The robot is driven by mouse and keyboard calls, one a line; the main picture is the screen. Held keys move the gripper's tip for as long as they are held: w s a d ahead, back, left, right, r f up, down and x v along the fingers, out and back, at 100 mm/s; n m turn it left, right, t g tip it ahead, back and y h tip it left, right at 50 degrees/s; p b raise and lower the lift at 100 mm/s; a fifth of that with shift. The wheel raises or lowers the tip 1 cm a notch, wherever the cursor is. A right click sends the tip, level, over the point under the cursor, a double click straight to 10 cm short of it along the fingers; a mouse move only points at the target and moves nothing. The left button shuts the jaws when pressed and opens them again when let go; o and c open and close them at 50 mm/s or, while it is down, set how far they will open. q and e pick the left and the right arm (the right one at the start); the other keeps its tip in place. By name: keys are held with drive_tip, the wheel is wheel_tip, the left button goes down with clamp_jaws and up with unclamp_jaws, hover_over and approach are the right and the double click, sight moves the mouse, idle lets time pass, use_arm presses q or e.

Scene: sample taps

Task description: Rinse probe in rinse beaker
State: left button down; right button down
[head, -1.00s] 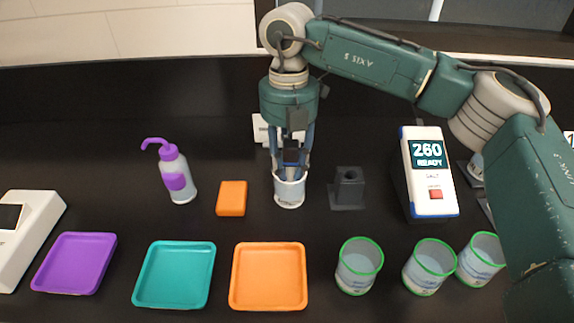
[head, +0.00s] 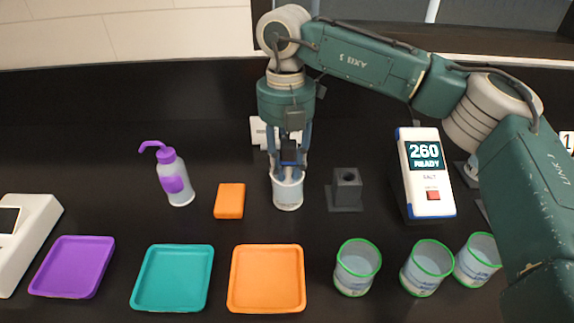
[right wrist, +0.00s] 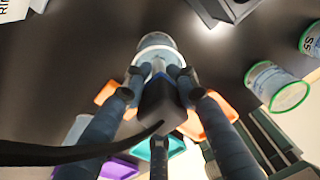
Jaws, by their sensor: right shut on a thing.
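My right gripper (head: 288,165) points down over the rinse beaker (head: 287,197), a clear cup. It is shut on the probe (right wrist: 163,102), whose dark body and trailing black cable show in the right wrist view. The probe's lower end points at the beaker, which shows in the right wrist view (right wrist: 155,42); the fingers partly cover its mouth, so how deep the tip sits is hard to tell. The meter (head: 427,172) at the right reads 260 READY, SALT. The dark probe stand (head: 347,190) has an empty hole. My left gripper is not in view.
Several green-rimmed sample beakers (head: 357,268) stand front right. Purple (head: 72,267), teal (head: 172,277) and orange (head: 266,279) trays lie in front. A purple-capped wash bottle (head: 175,180) and an orange block (head: 229,201) are left of the beaker. A white device (head: 25,235) is far left.

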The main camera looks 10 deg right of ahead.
sight(287, 144)
drive_tip(key=shift+r+p, duration=2.9)
drive_tip(key=shift+r, duration=1.8)
drive_tip(key=shift+r+p, duration=0.95)
drive_tip(key=shift+r, duration=0.55)
